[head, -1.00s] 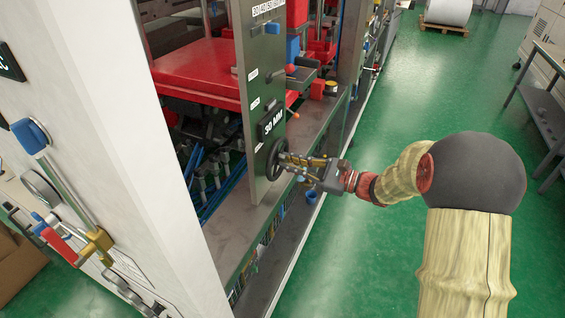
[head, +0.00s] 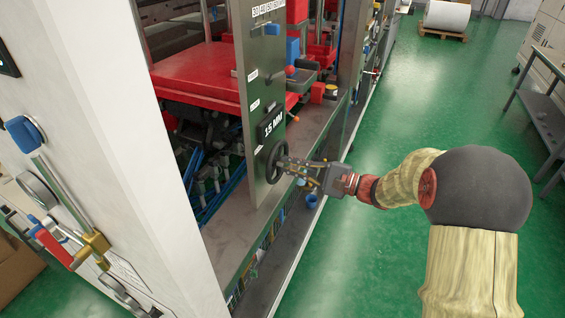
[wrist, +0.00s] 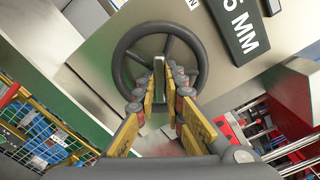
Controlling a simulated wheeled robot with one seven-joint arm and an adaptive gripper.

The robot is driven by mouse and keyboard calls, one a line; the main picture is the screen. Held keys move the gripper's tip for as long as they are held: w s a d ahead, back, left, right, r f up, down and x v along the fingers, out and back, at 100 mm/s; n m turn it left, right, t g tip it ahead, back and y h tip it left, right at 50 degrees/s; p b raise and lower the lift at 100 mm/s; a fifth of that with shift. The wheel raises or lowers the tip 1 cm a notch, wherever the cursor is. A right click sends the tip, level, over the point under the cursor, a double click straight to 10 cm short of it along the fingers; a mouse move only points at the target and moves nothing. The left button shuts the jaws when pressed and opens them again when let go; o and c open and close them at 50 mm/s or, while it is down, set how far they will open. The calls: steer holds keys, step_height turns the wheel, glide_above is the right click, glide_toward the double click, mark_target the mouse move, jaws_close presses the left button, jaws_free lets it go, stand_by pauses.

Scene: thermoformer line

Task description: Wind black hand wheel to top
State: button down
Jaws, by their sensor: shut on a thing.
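The black hand wheel (head: 276,161) sits on the grey upright panel (head: 262,100), low on its face. In the wrist view the wheel (wrist: 121,62) shows as a black ring with spokes. My gripper (head: 290,166) reaches it from the right and is shut on it; the fingertips (wrist: 166,72) meet near the wheel's middle and lower part. The exact part gripped is partly hidden by the fingers. A black display (head: 271,122) above the wheel reads 15 MM; its end also shows in the wrist view (wrist: 243,30).
A small lever with a red ball (head: 290,70) and an orange-tipped lever (head: 294,119) stick out above the wheel. A red platen (head: 195,78) is behind the panel. A white cabinet (head: 95,150) stands at left.

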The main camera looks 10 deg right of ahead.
steer(key=shift+n, duration=1)
steer(key=n, duration=0.4)
steer(key=c, duration=1.8)
jaws_free()
